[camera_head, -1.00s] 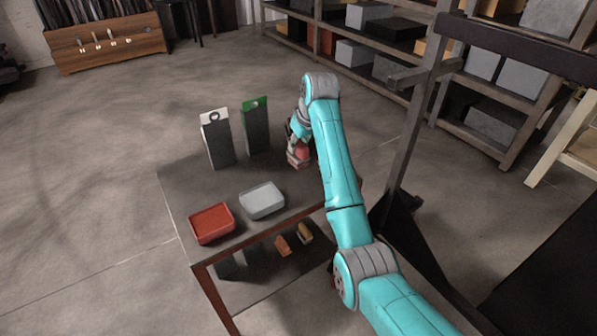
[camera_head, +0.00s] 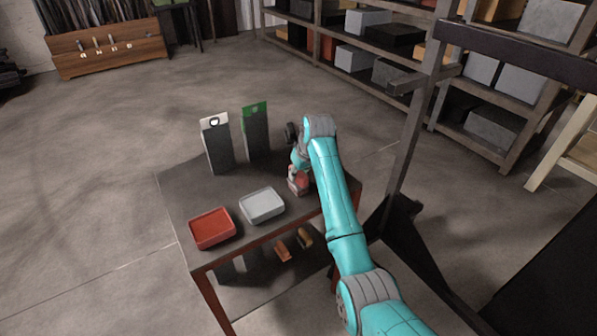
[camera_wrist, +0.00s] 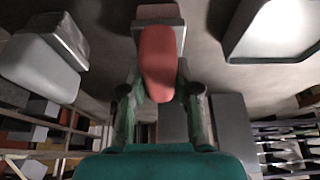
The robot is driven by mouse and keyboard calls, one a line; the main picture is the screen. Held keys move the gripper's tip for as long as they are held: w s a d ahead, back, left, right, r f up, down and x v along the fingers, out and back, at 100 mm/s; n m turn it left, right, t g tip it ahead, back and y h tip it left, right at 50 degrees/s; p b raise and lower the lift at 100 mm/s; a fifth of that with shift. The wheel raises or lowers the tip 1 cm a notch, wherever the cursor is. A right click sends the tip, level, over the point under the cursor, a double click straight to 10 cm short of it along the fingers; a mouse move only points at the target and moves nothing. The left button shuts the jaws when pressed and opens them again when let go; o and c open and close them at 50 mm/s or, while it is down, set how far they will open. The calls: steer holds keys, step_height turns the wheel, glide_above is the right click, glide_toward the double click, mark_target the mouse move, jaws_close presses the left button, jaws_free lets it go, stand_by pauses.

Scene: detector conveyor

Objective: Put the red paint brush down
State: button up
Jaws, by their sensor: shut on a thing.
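My gripper (camera_head: 297,176) is over the back right part of the dark table (camera_head: 185,183), to the right of the grey tray. In the wrist view my gripper (camera_wrist: 158,98) is shut on the red paint brush (camera_wrist: 158,62), whose rounded red body lies between the fingers. The brush (camera_head: 299,186) shows in the head view as a small red patch under the wrist, low by the table top. I cannot tell whether it touches the table. My arm partly hides it.
A red tray (camera_head: 212,244) and a grey tray (camera_head: 262,219) stand at the table's front. Two upright boxes, one white-topped (camera_head: 219,150) and one green-topped (camera_head: 256,138), stand behind. A dark post (camera_head: 412,130) rises right of my arm. Shelves (camera_head: 480,140) stand behind.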

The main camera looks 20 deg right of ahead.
steer(key=o, duration=1)
steer(key=shift+f, duration=0.2)
steer(key=v, duration=1.1)
steer(key=shift+d+f, duration=0.1)
steer(key=shift+d, duration=0.1)
